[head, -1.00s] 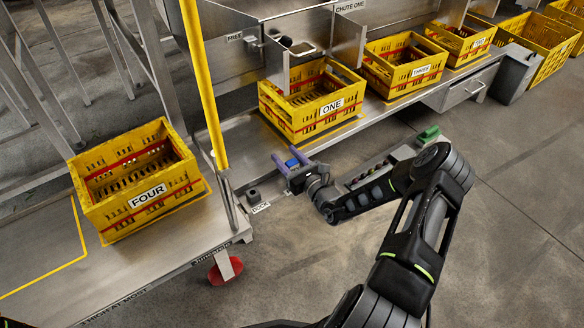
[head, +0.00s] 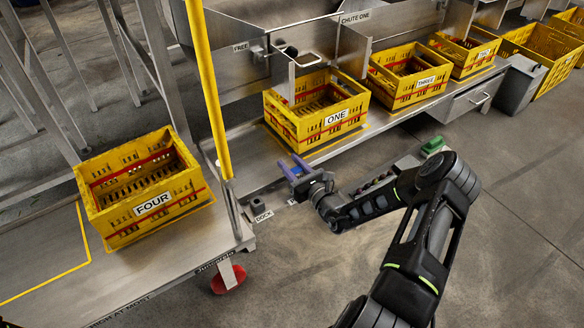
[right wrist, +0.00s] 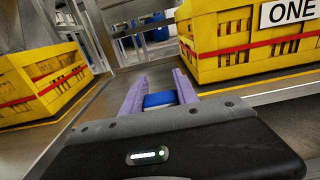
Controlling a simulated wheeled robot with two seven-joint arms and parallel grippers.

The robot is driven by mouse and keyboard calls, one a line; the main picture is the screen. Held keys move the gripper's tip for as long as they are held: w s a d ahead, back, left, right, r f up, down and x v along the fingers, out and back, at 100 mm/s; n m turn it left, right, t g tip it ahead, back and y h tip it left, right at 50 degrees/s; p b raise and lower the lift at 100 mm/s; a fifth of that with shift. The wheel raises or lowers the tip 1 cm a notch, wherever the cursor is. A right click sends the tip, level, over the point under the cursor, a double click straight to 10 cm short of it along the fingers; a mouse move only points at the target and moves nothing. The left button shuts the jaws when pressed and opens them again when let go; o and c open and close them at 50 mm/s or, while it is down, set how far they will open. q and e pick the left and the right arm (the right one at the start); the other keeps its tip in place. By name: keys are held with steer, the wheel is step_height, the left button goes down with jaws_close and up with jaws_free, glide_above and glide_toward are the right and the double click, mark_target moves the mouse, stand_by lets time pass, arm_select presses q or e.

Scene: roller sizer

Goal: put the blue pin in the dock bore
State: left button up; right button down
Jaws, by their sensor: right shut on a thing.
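The blue pin (head: 295,170) is held between the purple fingers of my right gripper (head: 293,165), which is shut on it. In the right wrist view the blue pin (right wrist: 160,99) shows between the two fingers, partly hidden behind the gripper body. The dock (head: 257,204) is a small dark grey block on the metal deck, with a DOCK label beside it. The gripper is up and to the right of the dock in the head view, apart from it. The dock's bore is too small to make out clearly. My left gripper is not in view.
Yellow crate ONE (head: 283,123) stands just beyond the gripper. Yellow crate FOUR (head: 118,232) is at the left. A yellow post (head: 209,90) rises near the dock. A rack with several coloured pieces (head: 375,183) lies behind my right forearm.

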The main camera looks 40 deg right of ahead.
arm_select(q)
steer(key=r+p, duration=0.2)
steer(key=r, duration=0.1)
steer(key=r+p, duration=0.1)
steer(key=p, duration=0.1)
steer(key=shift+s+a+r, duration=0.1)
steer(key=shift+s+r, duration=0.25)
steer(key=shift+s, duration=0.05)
arm_select(e)
step_height(320, 180, up, 9)
steer(key=shift+a, duration=0.1)
